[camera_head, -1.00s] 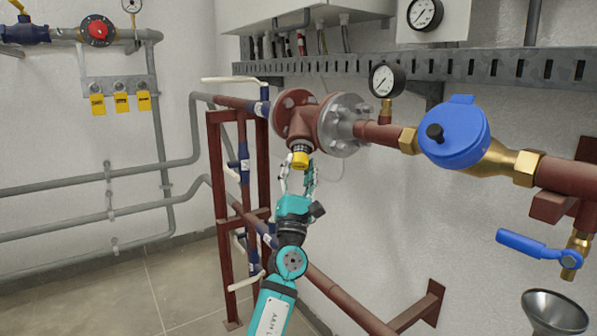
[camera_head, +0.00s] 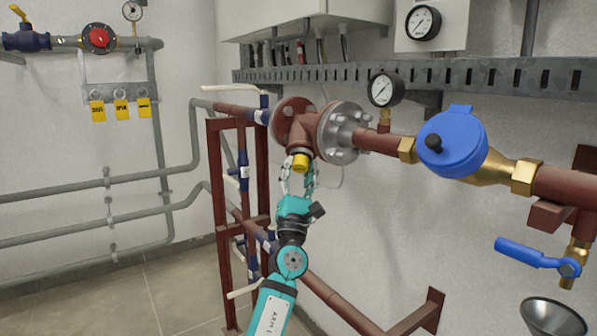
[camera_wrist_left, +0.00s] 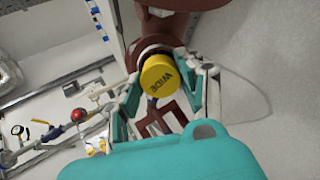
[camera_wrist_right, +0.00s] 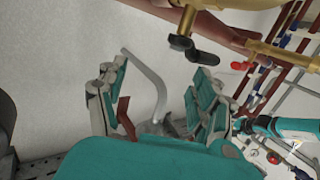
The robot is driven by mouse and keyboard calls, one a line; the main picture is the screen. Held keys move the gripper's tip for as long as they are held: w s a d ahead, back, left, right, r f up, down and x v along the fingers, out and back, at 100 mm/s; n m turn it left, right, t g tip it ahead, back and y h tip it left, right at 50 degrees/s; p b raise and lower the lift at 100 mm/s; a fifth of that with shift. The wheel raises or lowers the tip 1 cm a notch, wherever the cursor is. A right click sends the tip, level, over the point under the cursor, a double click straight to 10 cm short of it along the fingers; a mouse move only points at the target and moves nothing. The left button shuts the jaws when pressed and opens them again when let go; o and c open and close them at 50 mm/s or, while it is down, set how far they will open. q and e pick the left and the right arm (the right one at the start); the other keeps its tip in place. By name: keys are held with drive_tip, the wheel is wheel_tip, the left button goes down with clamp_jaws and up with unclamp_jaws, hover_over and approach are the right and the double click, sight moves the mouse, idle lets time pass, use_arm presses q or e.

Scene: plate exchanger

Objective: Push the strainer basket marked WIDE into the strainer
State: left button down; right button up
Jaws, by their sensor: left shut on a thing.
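The strainer (camera_head: 305,134) is a red-brown flanged body in the pipe run, with its branch pointing down. The basket's yellow cap (camera_head: 300,163) sits at the lower mouth of that branch. In the left wrist view the cap (camera_wrist_left: 161,76) reads WIDE, and its far side meets a pale ring against the strainer. The rest of the basket is hidden, so I cannot tell how deep it sits. My left gripper (camera_head: 299,176) is below the strainer, shut on the basket, with its fingers on either side of the cap. My right gripper (camera_wrist_right: 156,76) is open and empty.
A pressure gauge (camera_head: 385,89) and a blue-capped meter (camera_head: 452,142) are on the line to the right. A blue-handled valve (camera_head: 535,255) and a funnel (camera_head: 552,318) are at lower right. A red-brown frame (camera_head: 218,185) stands left of my left arm.

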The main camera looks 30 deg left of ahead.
use_arm(q)
drive_tip(key=shift+a+r, duration=0.1)
drive_tip(key=shift+r, duration=0.15)
drive_tip(key=c, duration=1.2)
unclamp_jaws()
drive_tip(key=o, duration=0.5)
drive_tip(key=shift+f, duration=0.1)
drive_tip(key=shift+f, duration=0.1)
